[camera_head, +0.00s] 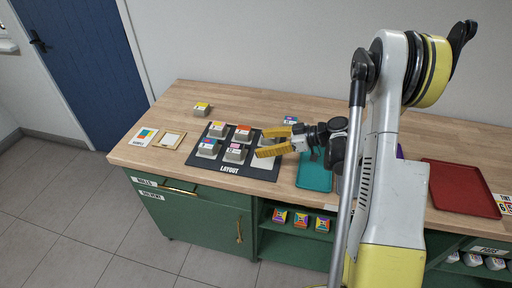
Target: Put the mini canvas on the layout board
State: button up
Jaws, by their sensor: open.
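The black layout board (213,162) lies on the wooden worktop, marked LAYOUT at its front edge. Several small grey blocks with coloured tops stand on its left and middle. The fingers partly hide the pale patch. Nothing clearly shows between them.
A sample card (144,136) and a small wood-edged square (171,139) lie left of the board. A lone block (202,109) stands behind. A teal tray (315,175) lies right of the board, a red tray (460,188) farther right. The back left worktop is mostly clear.

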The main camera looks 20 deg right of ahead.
jog(key=s+a+r+m+g+h, duration=0.2)
jog(key=s+a+r+m+h, duration=0.35)
jog(key=s+a+r, duration=0.45)
jog(key=s+r+m+h, duration=0.2)
jog(key=s, duration=0.4)
jog(key=s+d+r+m+t+h, duration=0.1)
jog(key=s+r+m+h, duration=0.1)
jog(key=s, duration=0.5)
jog(key=shift+s+r+m+h, duration=0.15)
jog(key=shift+r+m+h, duration=0.25)
jog(key=shift+m+h, duration=0.2)
